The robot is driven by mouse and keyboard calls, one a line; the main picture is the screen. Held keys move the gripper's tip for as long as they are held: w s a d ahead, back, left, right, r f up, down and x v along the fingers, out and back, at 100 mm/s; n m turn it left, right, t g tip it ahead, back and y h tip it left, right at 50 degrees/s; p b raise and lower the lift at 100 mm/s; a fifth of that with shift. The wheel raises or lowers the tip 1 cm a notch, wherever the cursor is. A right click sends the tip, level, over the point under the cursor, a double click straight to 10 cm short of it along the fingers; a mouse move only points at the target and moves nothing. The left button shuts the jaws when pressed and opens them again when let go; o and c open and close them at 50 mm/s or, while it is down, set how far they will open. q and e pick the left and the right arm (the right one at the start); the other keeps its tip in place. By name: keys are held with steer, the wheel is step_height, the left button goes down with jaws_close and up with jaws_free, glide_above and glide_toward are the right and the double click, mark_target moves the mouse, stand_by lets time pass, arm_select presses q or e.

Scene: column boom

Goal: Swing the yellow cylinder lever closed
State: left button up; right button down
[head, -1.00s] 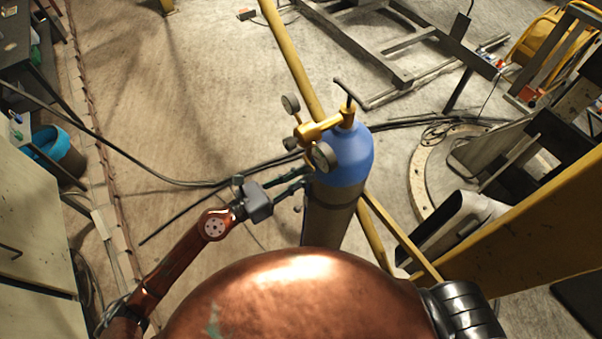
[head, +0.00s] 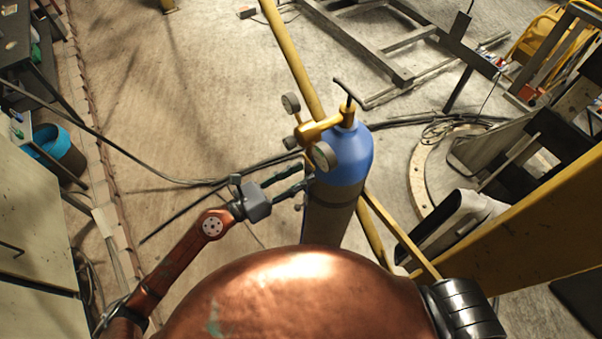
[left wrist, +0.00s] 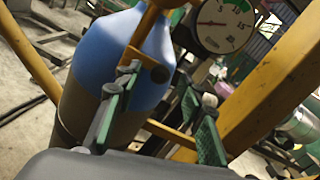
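The gas cylinder (head: 343,158) has a blue shoulder and a brown body and stands upright in the middle of the head view. A yellow valve fitting (head: 318,130) with round gauges and a dark T-handle (head: 345,90) sits on top. In the left wrist view a yellow lever bar (left wrist: 146,36) hangs in front of the blue shoulder, its lower end with a dark round spot between the fingertips in the picture. My left gripper (head: 306,174) is open and empty, left of the cylinder below the gauges; its green-padded fingers also show in the wrist view (left wrist: 168,88). Contact cannot be told. My right gripper is out of view.
A white-faced gauge (left wrist: 222,27) is close above the right finger. A yellow pole (head: 288,50) runs behind the cylinder and a thick yellow beam (head: 530,225) lies to the right. Black cables (head: 200,183) cross the floor.

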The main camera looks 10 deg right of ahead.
arm_select(q)
steer(key=v, duration=1.1)
steer(key=shift+a, duration=0.25)
